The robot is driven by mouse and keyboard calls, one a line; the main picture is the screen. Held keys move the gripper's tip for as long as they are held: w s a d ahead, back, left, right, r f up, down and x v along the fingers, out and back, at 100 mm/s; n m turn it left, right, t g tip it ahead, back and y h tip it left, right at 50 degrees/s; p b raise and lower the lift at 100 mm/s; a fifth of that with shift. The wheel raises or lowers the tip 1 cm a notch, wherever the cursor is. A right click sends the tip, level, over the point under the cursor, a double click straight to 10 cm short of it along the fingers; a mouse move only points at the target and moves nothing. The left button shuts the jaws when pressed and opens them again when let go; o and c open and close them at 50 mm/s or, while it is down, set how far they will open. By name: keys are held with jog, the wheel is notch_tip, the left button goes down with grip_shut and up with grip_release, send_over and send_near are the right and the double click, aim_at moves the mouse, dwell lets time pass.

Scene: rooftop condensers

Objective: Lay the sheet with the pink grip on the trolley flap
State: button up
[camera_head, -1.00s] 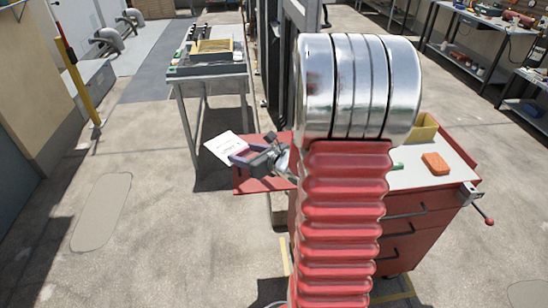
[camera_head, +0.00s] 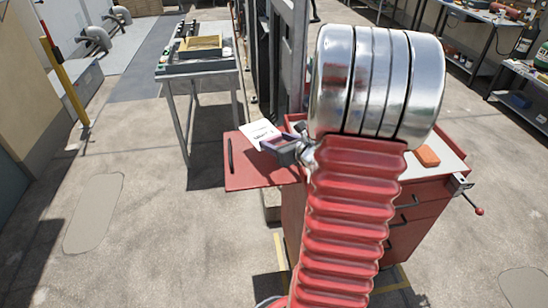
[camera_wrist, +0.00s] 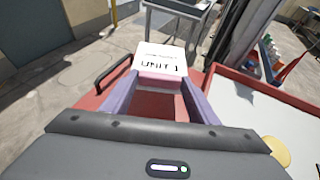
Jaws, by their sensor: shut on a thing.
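The white sheet (camera_head: 260,131) marked "UNIT 1" is held out in front of my gripper (camera_head: 274,146). In the wrist view the sheet (camera_wrist: 161,58) has a pink grip (camera_wrist: 158,78) along its near edge, between my two purple fingers, which are shut on it. The red trolley flap (camera_head: 252,175) juts out left of the trolley, with a dark handle near its left edge. The sheet shows over the flap's far edge in the head view. I cannot tell its height above the flap. My arm hides part of the trolley.
The red trolley (camera_head: 405,236) has a pale top with an orange block (camera_head: 427,156). A metal table (camera_head: 196,68) with a yellowish box stands behind the flap. Tall dark frames rise behind the trolley. Workbenches stand at the right.

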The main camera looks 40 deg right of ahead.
send_over(276, 168)
jog(key=shift+s+f, duration=0.1)
jog(key=shift+f, duration=2.2)
jog(key=shift+f, duration=2.05)
jog(key=o, duration=1.1)
jog(key=shift+f, duration=0.1)
jog(key=shift+c, duration=0.2)
jog(key=v, duration=1.2)
